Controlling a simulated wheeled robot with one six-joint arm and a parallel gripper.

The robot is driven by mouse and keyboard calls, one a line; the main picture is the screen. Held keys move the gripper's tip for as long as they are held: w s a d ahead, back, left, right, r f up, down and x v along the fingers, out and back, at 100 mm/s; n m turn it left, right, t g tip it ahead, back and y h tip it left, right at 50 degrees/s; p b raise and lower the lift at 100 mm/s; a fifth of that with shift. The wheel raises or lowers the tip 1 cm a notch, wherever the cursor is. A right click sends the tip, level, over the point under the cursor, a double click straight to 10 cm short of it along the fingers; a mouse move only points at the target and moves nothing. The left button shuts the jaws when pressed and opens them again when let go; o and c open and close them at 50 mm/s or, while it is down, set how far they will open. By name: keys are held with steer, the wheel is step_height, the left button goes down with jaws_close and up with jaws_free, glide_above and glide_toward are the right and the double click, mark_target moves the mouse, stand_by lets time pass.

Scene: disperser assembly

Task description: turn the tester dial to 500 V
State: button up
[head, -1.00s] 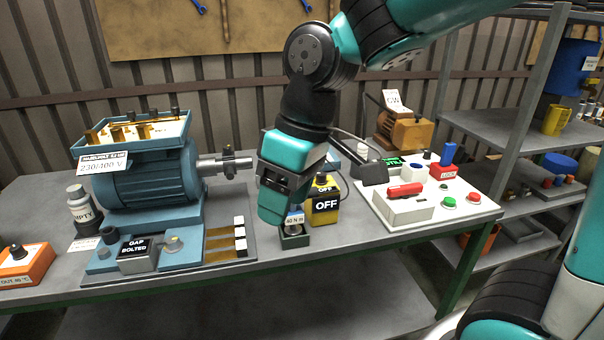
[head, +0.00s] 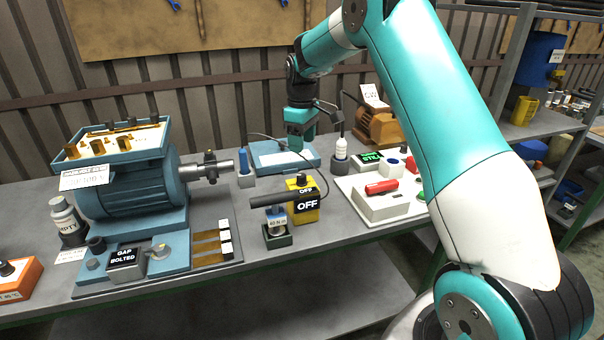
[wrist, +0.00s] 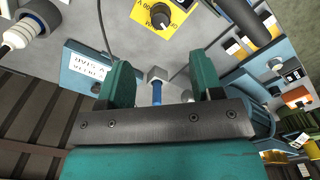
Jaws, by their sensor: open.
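The tester is a yellow box (head: 306,209) on the bench, with a black dial (head: 302,181) on top and a front display reading OFF. In the wrist view the yellow box (wrist: 180,12) and its round dial (wrist: 160,17) show at the top edge, with a white pointer mark on the dial. My gripper (head: 300,142) is behind the tester, above a light blue tray (head: 265,170). In the wrist view my gripper (wrist: 165,82) has its two green fingers apart. A blue upright piece (wrist: 156,92) shows beyond the gap, and I see nothing gripped.
A black-handled tool with a torque label (head: 277,221) stands in a dark holder (head: 278,241) in front of the tester. A blue motor (head: 130,190) stands left. A white panel (head: 350,190) with a red handle (head: 381,187) is right.

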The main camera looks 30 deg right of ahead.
mark_target(302, 175)
step_height(302, 175, down, 11)
steer(key=shift+f+p, duration=0.2)
steer(key=shift+p, duration=0.9)
steer(key=c, duration=0.9)
